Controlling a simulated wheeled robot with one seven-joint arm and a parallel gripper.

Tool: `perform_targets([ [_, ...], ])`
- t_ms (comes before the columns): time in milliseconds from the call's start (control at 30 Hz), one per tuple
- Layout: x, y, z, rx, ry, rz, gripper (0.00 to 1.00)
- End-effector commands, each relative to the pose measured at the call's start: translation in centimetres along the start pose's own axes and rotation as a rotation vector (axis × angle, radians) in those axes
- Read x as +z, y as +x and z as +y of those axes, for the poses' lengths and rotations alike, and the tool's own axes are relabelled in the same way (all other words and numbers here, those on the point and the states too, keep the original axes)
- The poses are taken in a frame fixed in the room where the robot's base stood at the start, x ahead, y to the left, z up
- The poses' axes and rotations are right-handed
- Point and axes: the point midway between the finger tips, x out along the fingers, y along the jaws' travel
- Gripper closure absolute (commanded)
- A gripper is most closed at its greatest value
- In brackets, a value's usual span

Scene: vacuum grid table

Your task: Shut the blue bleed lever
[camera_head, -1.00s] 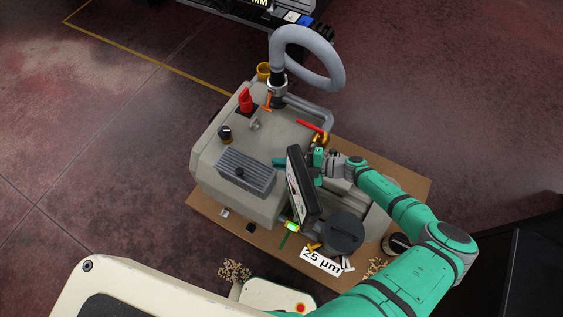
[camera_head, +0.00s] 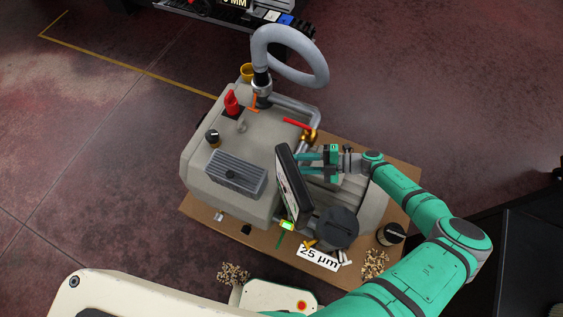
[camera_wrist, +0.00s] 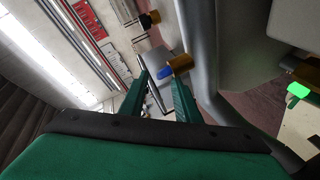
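The blue bleed lever (camera_wrist: 164,72) shows in the wrist view as a small blue end on a brass fitting (camera_wrist: 181,63), beside a thick grey pipe. My gripper (camera_wrist: 160,84) is open, with its two green fingers apart and nothing held. The blue end appears between the fingertips or just beyond them; I cannot tell whether they touch. In the head view my gripper (camera_head: 308,157) is at the right of the tilted black panel (camera_head: 291,184), above the grey machine. I cannot make out the blue lever in the head view.
A red-handled brass valve (camera_head: 299,125) stands behind my gripper. A dark round cap (camera_head: 337,228) sits in front. The grey machine (camera_head: 200,175) stands on a brown board (camera_head: 405,178).

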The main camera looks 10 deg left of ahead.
Motion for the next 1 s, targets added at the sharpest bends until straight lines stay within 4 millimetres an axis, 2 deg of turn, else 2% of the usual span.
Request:
perform_targets([
  [200, 0.0, -1.8, 0.1, -0.002, -0.001, 0.005, 0.7],
  [500, 0.0, -2.0, 0.1, -0.003, -0.001, 0.006, 0.7],
  [567, 0.0, -2.0, 0.1, -0.002, -0.001, 0.006, 0.82],
  [633, -0.1, -2.1, 0.0, 0.002, 0.003, 0.002, 0.99],
  [767, -0.6, -2.9, -0.2, 0.03, 0.03, -0.029, 1.0],
  [1000, -3.5, -6.5, -1.0, 0.178, 0.17, -0.172, 1.0],
])
